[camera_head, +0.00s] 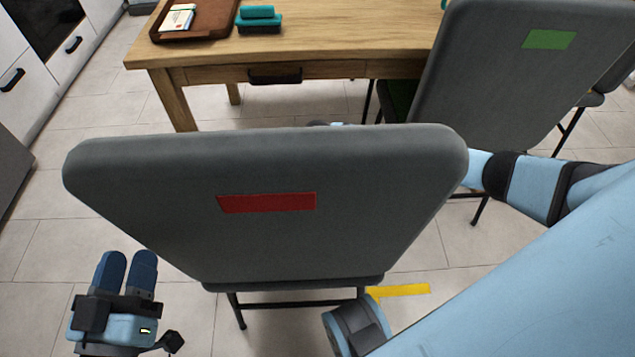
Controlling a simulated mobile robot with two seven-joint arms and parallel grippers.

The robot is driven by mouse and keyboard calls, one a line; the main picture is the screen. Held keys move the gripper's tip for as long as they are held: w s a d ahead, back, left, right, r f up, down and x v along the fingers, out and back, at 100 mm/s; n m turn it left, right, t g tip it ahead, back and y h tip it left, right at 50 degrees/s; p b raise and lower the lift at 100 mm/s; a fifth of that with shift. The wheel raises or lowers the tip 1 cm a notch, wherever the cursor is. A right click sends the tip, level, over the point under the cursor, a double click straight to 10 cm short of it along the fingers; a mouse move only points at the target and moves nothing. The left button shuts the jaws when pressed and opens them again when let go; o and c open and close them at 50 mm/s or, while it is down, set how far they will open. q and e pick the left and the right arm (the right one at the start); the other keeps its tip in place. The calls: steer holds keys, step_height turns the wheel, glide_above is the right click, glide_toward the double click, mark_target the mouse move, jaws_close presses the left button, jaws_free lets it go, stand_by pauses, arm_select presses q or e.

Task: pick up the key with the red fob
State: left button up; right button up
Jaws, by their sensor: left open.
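I see no key with a red fob in this view. My left gripper (128,272) is at the lower left, above the tiled floor, with its two dark blue fingers pointing away from me. It is open and nothing shows between the fingers. It is left of and below the near chair's backrest. My right arm comes in from the right and passes behind that backrest, which hides its gripper.
A grey chair (265,245) with a red label stands close in front. Another grey chair (500,85) with a green label is at right. Behind is a wooden table (340,35) with a brown tray (215,18), teal blocks (259,22) and a drawer. Floor at left is clear.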

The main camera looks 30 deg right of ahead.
steer(key=shift+f, duration=0.15)
steer(key=c, duration=1)
